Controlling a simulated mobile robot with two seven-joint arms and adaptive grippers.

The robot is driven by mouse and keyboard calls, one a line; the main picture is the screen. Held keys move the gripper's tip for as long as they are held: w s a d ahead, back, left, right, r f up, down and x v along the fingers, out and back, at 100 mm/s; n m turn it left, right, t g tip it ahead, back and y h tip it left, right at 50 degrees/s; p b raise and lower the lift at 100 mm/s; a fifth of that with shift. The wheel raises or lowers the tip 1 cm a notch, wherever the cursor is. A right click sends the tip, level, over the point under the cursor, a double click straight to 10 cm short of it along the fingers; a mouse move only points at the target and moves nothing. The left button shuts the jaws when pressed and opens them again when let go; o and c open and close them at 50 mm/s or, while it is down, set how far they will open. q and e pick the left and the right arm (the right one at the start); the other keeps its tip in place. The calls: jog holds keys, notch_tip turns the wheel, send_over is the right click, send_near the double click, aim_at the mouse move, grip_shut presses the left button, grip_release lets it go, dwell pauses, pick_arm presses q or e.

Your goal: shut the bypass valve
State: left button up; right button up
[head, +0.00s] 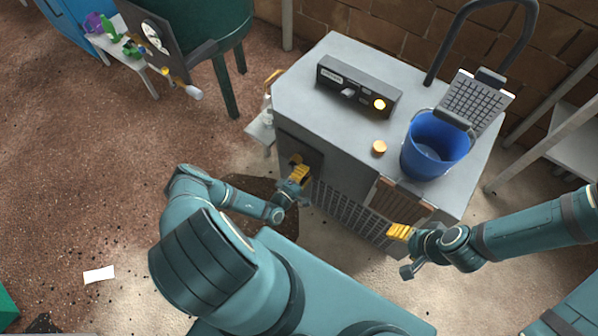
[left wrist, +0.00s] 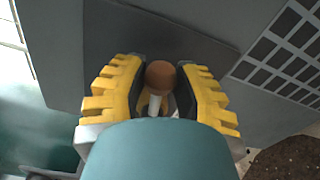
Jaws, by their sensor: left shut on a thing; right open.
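My left gripper (head: 299,176) is at the dark panel on the front left of the grey cabinet (head: 320,65). In the left wrist view the left gripper (left wrist: 160,82) has its yellow fingers closed on both sides of a round brown knob (left wrist: 161,75) with a pale stem. The same brown knob (head: 296,159) shows just above the fingers in the head view. No label shows whether this knob belongs to the bypass valve. My right gripper (head: 399,232) is open and appears empty, near the cabinet's front right, below a brown slatted panel (head: 402,201).
On the cabinet top are a dark control box (head: 357,86) with a lit yellow button, a brass cap (head: 379,148) and a blue bucket (head: 423,163) beside a gridded panel (head: 478,100). A green tank (head: 205,25) stands behind left. A white paper (head: 99,274) lies on open floor.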

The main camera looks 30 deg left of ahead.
pick_arm(q)
jog(key=shift+a+r+n, duration=0.1)
jog(key=shift+r+n, duration=0.15)
jog(key=shift+n, duration=0.15)
jog(key=n, duration=0.1)
jog(key=r+n, duration=0.1)
jog(key=n, duration=0.1)
jog(key=shift+a+r+p, duration=0.3)
jog(key=shift+a, duration=0.2)
jog(key=n, duration=0.1)
jog(key=a+r+n, duration=0.1)
jog(key=n, duration=0.1)
jog(key=shift+w+r, duration=0.1)
jog(key=shift+r, duration=0.05)
